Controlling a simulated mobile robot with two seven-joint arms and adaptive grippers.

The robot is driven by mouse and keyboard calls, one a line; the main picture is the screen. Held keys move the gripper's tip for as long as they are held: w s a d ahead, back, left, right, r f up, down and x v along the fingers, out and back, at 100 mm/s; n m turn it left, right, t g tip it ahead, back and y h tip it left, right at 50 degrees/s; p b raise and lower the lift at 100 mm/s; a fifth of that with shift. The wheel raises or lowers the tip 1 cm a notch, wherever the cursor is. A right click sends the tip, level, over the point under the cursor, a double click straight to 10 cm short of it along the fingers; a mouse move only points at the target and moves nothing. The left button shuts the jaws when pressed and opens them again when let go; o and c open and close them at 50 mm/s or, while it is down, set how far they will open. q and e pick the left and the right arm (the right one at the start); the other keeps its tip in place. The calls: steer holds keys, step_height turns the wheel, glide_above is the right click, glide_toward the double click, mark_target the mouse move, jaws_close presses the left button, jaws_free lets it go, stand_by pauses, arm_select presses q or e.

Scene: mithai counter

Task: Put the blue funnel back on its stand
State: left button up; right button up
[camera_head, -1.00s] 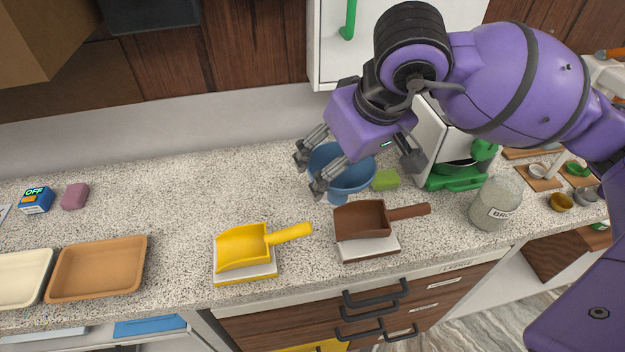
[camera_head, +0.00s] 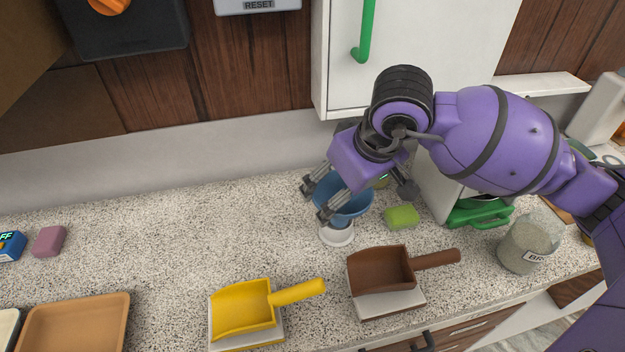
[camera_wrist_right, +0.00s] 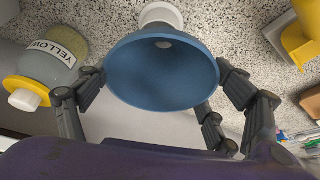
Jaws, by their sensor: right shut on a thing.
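The blue funnel (camera_head: 352,205) is upright, wide mouth up, over the counter at centre right. My right gripper (camera_head: 315,201) is shut on it, with fingers at its rim and side. The white round stand (camera_head: 337,236) shows directly below the funnel. In the right wrist view the funnel (camera_wrist_right: 160,75) fills the middle between the fingers, and the white stand (camera_wrist_right: 161,14) shows behind it at the top. I cannot tell whether funnel and stand touch. My left gripper is out of view.
A green block (camera_head: 401,216) lies right of the stand. A brown scoop (camera_head: 380,270) and yellow scoop (camera_head: 241,308) rest in front. A labelled jar (camera_head: 527,245) stands right; a yellow-lidded jar (camera_wrist_right: 45,65) is near the gripper.

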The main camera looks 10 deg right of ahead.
mark_target(338, 211)
steer(key=x, duration=0.1)
steer(key=b+x, duration=0.1)
steer(key=x, duration=0.3)
steer(key=shift+w+d+f, duration=0.1)
steer(key=shift+d+f, duration=0.1)
steer(key=shift+d, duration=0.25)
steer(key=shift+r, duration=0.1)
steer(key=shift+c, duration=0.5)
steer(key=shift+s+r, duration=0.3)
steer(key=shift+s, duration=0.15)
steer(key=shift+w+f+b, duration=0.25)
steer(key=shift+f+b, duration=0.1)
steer(key=shift+f, duration=0.05)
steer(key=o, duration=0.9)
steer(key=shift+o, duration=1.4)
steer(key=shift+r, duration=0.1)
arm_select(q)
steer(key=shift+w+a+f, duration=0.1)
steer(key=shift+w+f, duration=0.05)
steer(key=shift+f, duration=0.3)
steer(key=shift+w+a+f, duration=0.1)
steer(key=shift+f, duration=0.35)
